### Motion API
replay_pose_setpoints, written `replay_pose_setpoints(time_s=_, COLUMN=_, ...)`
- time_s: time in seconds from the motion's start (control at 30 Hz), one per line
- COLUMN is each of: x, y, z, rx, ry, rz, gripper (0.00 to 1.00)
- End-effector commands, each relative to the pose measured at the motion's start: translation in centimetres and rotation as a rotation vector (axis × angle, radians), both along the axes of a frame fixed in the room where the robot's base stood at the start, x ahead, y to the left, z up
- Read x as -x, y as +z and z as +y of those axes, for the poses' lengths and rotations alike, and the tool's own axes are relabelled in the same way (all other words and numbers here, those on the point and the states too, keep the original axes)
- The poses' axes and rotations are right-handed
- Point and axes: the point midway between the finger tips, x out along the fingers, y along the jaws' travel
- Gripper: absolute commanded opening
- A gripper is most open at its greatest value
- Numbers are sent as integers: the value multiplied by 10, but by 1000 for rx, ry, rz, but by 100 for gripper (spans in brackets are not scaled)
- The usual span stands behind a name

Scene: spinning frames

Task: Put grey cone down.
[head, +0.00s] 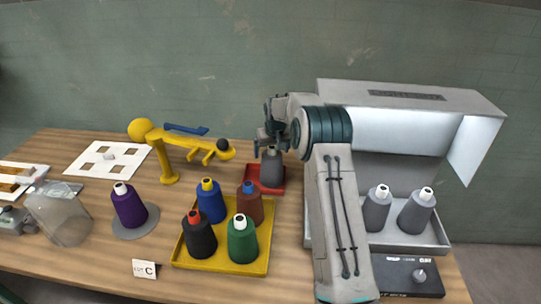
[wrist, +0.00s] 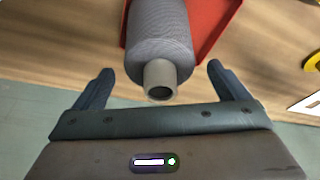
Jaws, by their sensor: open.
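A grey cone (head: 271,168) stands upright on a small red tray (head: 253,174) near the back middle of the table. In the wrist view the grey cone (wrist: 160,40) shows its pale tip pointing toward my gripper, with the red tray (wrist: 215,20) under it. My gripper (head: 270,140) is just above the cone in the head view. In the wrist view my gripper (wrist: 155,82) is open, with one finger on each side of the cone tip and visible gaps between. The cone's base is partly hidden by its body.
A yellow tray (head: 220,265) with several coloured cones stands left of the red tray. A yellow stand (head: 168,165) with an arm is behind it. Two more grey cones (head: 376,208) sit in a grey box (head: 425,238) at right. A purple cone (head: 129,206) stands at left.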

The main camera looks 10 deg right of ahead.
Motion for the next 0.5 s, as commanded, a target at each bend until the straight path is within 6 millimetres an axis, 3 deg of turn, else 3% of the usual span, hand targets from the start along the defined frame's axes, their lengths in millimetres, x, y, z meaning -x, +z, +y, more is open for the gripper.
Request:
replay_pose_setpoints(time_s=0.3, x=18, y=65, z=-2, rx=1, ry=0, rz=-4, gripper=94)
replay_pose_setpoints(time_s=0.5, x=24, y=86, z=-2, rx=0, ry=0, rz=-1, gripper=94)
